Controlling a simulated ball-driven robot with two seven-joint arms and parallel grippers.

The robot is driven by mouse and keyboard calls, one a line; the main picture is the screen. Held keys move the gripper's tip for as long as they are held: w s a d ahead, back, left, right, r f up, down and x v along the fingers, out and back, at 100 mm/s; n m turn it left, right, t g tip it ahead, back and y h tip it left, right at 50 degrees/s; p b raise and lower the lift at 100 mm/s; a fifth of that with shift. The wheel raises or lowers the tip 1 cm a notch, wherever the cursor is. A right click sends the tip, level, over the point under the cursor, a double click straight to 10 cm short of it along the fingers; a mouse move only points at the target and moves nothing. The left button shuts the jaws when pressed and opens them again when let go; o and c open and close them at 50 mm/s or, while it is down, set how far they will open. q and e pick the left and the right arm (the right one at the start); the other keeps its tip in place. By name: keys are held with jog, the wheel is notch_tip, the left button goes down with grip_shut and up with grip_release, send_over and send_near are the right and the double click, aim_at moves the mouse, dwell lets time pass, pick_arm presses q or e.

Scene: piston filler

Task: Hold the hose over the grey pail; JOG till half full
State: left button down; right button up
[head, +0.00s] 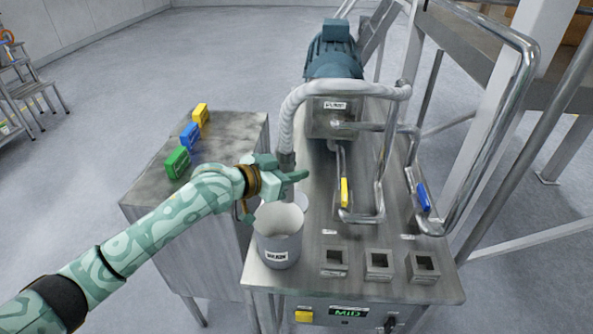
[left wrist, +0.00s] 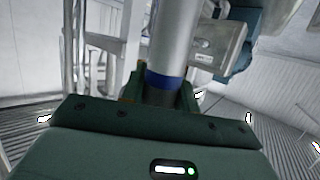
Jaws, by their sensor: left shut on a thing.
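The pale ribbed hose (head: 291,105) arches from the pump and hangs down to a dark end piece. My left gripper (head: 286,172) is shut on the hose's lower end, above the grey pail (head: 279,246). In the left wrist view the hose (left wrist: 176,40) has a blue band and runs down between the left gripper's fingers (left wrist: 160,92). The pail stands upright at the bench's left front corner, and its inside looks pale; I cannot tell the level in it. The front panel has a yellow button (head: 303,316) and a green display (head: 347,313) reading MID. My right gripper is out of view.
A side table (head: 235,130) at left carries green (head: 177,162), blue (head: 189,136) and yellow (head: 201,115) blocks. The bench has pipes with a yellow handle (head: 344,192) and a blue handle (head: 423,198). Square sockets (head: 379,264) line its front. A dark knob (head: 390,325) sits right of the display.

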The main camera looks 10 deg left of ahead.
pick_arm(q)
jog(key=shift+a+f+b, duration=0.25)
jog(key=shift+f+b, duration=0.25)
jog(key=shift+f, duration=0.05)
jog(key=shift+a+f+b, duration=0.25)
jog(key=shift+f+b, duration=0.2)
jog(key=shift+f, duration=0.1)
jog(key=shift+a+f+b, duration=0.35)
jog(key=shift+f+b, duration=0.1)
jog(key=shift+f, duration=0.2)
jog(key=shift+a+f+b, duration=0.35)
jog(key=shift+f+b, duration=0.1)
jog(key=shift+f, duration=0.15)
